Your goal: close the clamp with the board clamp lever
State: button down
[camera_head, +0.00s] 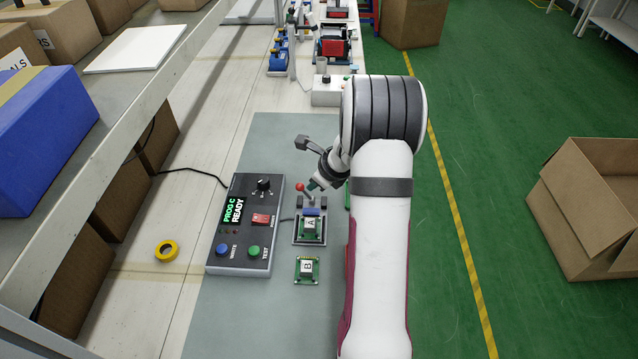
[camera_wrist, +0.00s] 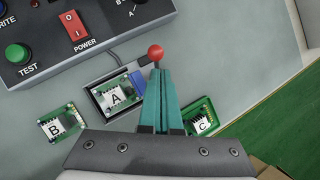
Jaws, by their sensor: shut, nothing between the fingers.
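The board clamp lever has a red ball knob (camera_head: 300,187) on a grey stem and stands up at the back of the clamp fixture (camera_head: 297,240). The knob also shows in the wrist view (camera_wrist: 155,52), just beyond my fingertips. Board A (camera_head: 311,227) lies in the fixture, with a blue clamp bar (camera_head: 312,211) at its back edge. My gripper (camera_head: 315,184) is shut and empty, just right of the lever. Its teal fingers (camera_wrist: 159,74) lie together in the wrist view and hide part of the stem. I cannot tell whether they touch the lever.
The programmer box (camera_head: 245,225), reading "PROG.C READY", stands left of the fixture. Board B (camera_head: 306,270) lies in front of it. Board C (camera_wrist: 202,118) lies to the right, mostly behind my arm in the head view. Yellow tape (camera_head: 167,250) lies far left.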

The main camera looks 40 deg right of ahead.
jog(key=shift+r, duration=0.1)
jog(key=shift+r, duration=0.7)
jog(key=s+a+r, duration=0.3)
jog(key=s+r, duration=0.2)
jog(key=r, duration=0.6)
jog(key=shift+a+r, duration=0.2)
jog(key=shift+r, duration=0.1)
